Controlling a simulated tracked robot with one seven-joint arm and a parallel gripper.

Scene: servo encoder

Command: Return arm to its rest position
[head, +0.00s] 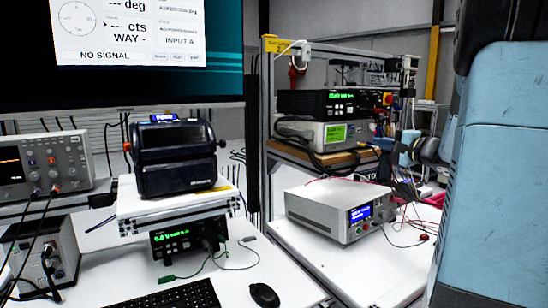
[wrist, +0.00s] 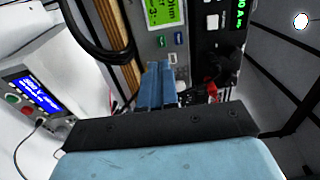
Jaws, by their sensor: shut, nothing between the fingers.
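My gripper (wrist: 158,82) shows in the wrist view with its two blue fingers together and nothing between them. The fingers point toward the stacked instruments, over a cable area that they partly hide. In the head view my gripper (head: 408,152) appears small, right of the instrument stack, and my large blue arm link fills the right side. The arm is stretched out toward the bench. Whether the fingertips touch anything I cannot tell.
A grey power supply (head: 345,208) with a blue display stands on the right bench, with loose leads beside it. A black instrument (head: 335,103) sits on a silver one (head: 325,133). A keyboard (head: 165,298) and mouse (head: 264,295) lie on the left desk.

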